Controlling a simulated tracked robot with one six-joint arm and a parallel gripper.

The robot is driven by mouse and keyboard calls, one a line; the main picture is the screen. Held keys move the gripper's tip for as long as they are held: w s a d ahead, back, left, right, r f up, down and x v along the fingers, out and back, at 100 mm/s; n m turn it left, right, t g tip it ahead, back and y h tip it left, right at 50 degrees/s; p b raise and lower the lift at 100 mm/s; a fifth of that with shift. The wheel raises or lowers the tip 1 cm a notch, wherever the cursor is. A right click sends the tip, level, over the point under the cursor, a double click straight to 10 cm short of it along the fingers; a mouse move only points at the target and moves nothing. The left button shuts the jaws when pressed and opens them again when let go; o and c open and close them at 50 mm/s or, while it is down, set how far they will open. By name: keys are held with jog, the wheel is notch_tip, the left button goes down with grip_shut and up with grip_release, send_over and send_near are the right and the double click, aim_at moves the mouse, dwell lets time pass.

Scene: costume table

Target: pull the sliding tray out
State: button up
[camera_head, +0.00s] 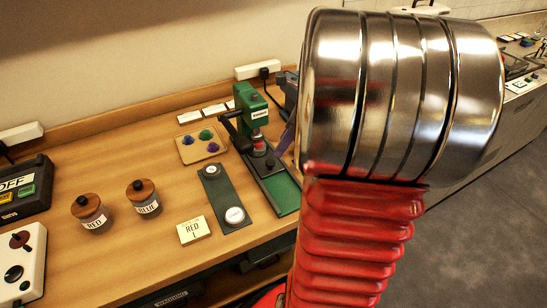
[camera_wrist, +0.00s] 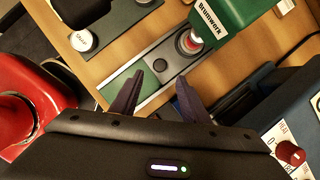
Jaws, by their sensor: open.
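The green press (camera_head: 252,108) stands near the wall, with a dark lever at its left. It also shows at the top of the wrist view (camera_wrist: 228,22). Its grey sliding tray (camera_wrist: 142,62) lies in a green-floored channel (camera_head: 284,194) in front of the press. A black knob (camera_wrist: 161,66) and a red and white round piece (camera_wrist: 188,42) sit on the tray. My gripper (camera_wrist: 158,82) is open, its two dark fingers pointing at the knob, one on each side in the picture. Contact cannot be told. In the head view my arm hides most of the gripper.
A dark plate with a white button (camera_head: 234,215) lies left of the channel. A blue machine (camera_wrist: 285,108) is close on the right.

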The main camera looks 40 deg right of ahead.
aim_at(271, 162)
jog(key=x, duration=0.8)
jog(key=shift+w+a+f, duration=0.1)
grip_shut()
dwell(0.4)
